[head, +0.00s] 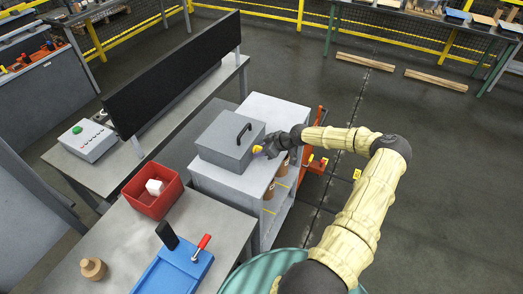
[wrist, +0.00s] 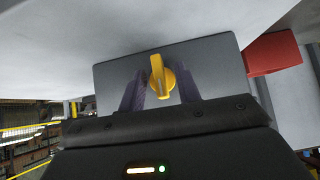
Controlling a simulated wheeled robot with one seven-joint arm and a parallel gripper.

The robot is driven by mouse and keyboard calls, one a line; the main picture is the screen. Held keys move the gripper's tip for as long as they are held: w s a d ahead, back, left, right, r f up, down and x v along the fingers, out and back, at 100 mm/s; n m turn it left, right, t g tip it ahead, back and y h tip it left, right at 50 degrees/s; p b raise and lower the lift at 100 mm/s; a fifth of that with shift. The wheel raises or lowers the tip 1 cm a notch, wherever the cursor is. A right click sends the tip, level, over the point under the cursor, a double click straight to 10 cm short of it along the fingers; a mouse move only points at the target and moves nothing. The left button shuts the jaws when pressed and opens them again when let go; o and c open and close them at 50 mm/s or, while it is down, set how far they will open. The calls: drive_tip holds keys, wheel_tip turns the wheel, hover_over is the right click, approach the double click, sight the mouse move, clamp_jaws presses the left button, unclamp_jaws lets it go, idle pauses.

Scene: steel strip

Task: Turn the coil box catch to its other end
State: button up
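The coil box (head: 229,138) is a grey lidded box with a black handle on top, standing on a light grey cabinet. Its yellow catch (head: 257,149) is on the side facing my arm. In the wrist view the catch (wrist: 157,76) stands nearly upright, slightly tilted, in front of the box's grey face (wrist: 215,62). My gripper (head: 266,149) is at the catch. In the wrist view its dark fingers (wrist: 161,78) stand open on either side of the catch, with a visible gap at each side. The catch's pivot is hard to make out.
The cabinet (head: 277,108) has open shelves holding brown containers. A red bin (head: 143,201) with a white block stands on the bench to the left. A blue tray (head: 173,270) and a red-handled tool are nearer. Orange equipment (head: 313,165) stands behind my forearm.

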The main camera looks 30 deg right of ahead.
drive_tip(key=shift+s+d+r, duration=0.1)
drive_tip(key=shift+s+d+r, duration=0.15)
drive_tip(key=shift+d, duration=0.05)
drive_tip(key=b+v, duration=0.5)
drive_tip(key=v, duration=1.1)
drive_tip(key=shift+r+b, duration=0.25)
drive_tip(key=shift+b, duration=0.1)
drive_tip(key=shift+s, duration=0.15)
